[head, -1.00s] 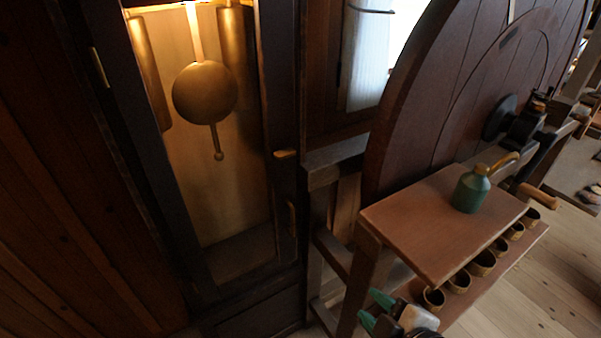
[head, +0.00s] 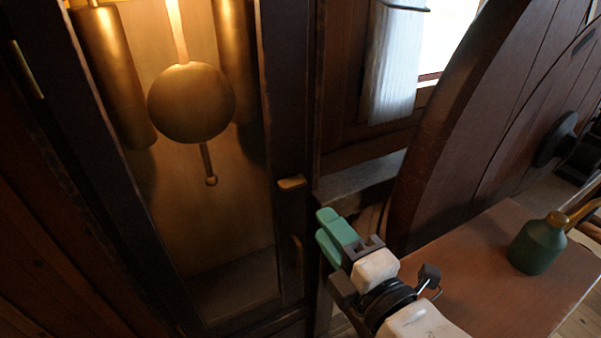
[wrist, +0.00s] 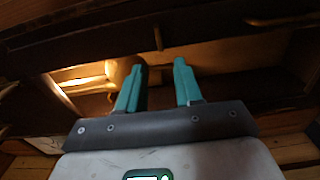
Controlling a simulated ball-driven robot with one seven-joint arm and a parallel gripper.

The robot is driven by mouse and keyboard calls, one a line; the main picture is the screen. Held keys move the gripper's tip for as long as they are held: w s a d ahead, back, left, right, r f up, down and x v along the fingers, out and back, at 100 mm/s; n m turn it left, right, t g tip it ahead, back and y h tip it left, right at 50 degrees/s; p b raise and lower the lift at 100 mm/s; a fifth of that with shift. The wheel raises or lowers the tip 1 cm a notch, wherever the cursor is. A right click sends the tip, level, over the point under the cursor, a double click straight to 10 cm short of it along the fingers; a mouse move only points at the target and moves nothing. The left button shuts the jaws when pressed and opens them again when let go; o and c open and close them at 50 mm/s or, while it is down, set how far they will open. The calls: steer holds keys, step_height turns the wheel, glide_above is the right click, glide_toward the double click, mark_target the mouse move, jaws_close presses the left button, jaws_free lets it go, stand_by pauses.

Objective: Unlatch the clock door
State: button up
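The clock door (head: 287,115) has a dark wooden frame around a lit pane and looks closed. A small tan latch (head: 291,183) lies horizontally on its right stile, reaching to the frame's edge. Below it is a slim upright handle (head: 297,258). My gripper (head: 325,232) has teal fingers and is to the right of the handle and below the latch in the head view. In the wrist view my gripper (wrist: 159,68) is open and empty. The latch (wrist: 158,38) appears there as a short upright piece beyond the fingertips, apart from them; the handle (wrist: 285,20) is at upper right.
A brass pendulum (head: 191,103) and weights (head: 113,75) hang behind the pane. A wooden shelf (head: 460,275) with a green oil can (head: 538,246) stands right of my arm. A large wooden wheel (head: 450,130) rises behind it. A pale cloth (head: 394,65) hangs by the window.

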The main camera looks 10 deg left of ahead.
mark_target(296, 188)
steer(key=p+x, duration=0.2)
steer(key=x, duration=0.9)
steer(key=shift+w, duration=0.1)
jaws_close()
